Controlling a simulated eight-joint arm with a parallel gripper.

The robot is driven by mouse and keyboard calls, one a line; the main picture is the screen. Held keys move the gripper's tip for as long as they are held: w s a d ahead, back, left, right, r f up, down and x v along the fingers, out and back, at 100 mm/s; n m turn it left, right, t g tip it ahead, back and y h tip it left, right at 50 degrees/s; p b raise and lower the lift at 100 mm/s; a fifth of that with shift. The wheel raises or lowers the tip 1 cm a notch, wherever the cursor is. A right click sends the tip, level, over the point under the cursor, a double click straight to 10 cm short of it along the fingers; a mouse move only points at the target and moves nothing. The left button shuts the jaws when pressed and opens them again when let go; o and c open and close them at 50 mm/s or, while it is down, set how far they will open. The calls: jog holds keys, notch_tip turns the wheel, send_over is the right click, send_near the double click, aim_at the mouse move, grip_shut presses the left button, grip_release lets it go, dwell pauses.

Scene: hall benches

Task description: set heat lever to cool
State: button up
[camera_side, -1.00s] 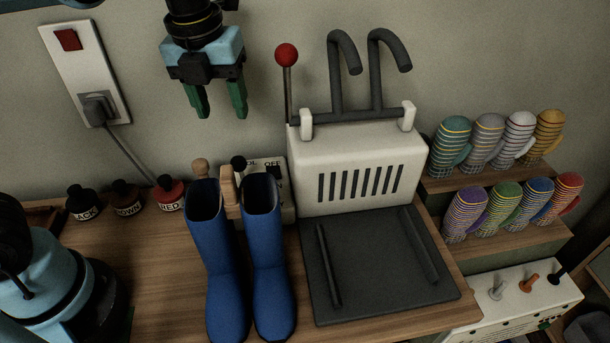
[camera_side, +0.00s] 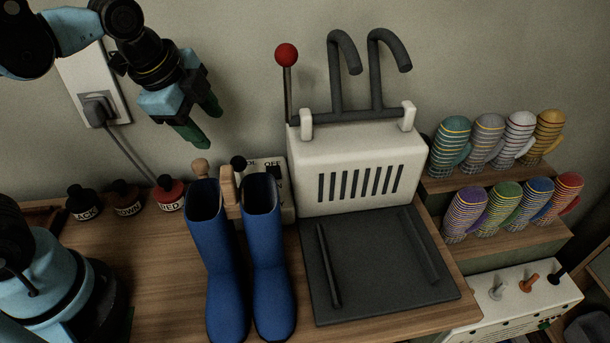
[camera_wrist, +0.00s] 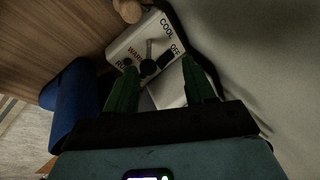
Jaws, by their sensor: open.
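A small white control box (camera_side: 283,196) stands behind the blue boots, left of the white machine. In the wrist view the box (camera_wrist: 126,42) shows COOL, OFF and WARM labels and a partly covered fourth one. A black ball knob (camera_side: 238,162) rises above it; in the wrist view a black knob (camera_wrist: 148,67) and a grey metal stem sit between the labels. I cannot tell for sure which part is the heat lever or its setting. My gripper (camera_side: 203,128) is open and empty, above and left of the box; its green fingers (camera_wrist: 162,88) flank the knob in view, apparently above it.
Blue boots (camera_side: 262,245) stand upright before the box, hiding its front. A wooden ball knob (camera_side: 200,168) shows behind the left boot. Small bottles (camera_side: 170,194) stand left. The white machine (camera_side: 355,160) with a red-ball lever (camera_side: 286,56) is right. Wall behind.

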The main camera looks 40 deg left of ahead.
jog(key=n, duration=0.2)
jog(key=a+f+n+t, duration=0.1)
jog(key=n, duration=0.2)
jog(key=s+f+n, duration=0.1)
jog(key=n, duration=0.1)
jog(key=shift+a+n, duration=0.15)
jog(key=shift+n, duration=0.15)
jog(key=n, duration=0.2)
jog(key=f+n+t, duration=0.1)
jog(key=n, duration=0.2)
jog(key=shift+s+a+f+n, duration=0.2)
jog(key=shift+a+n, duration=0.1)
jog(key=shift+a, duration=0.1)
jog(key=m+g+y, duration=0.3)
jog(key=m, duration=2.7)
send_near(236, 160)
jog(key=shift+x, duration=5.7)
jog(key=shift+d, duration=0.1)
grip_shut()
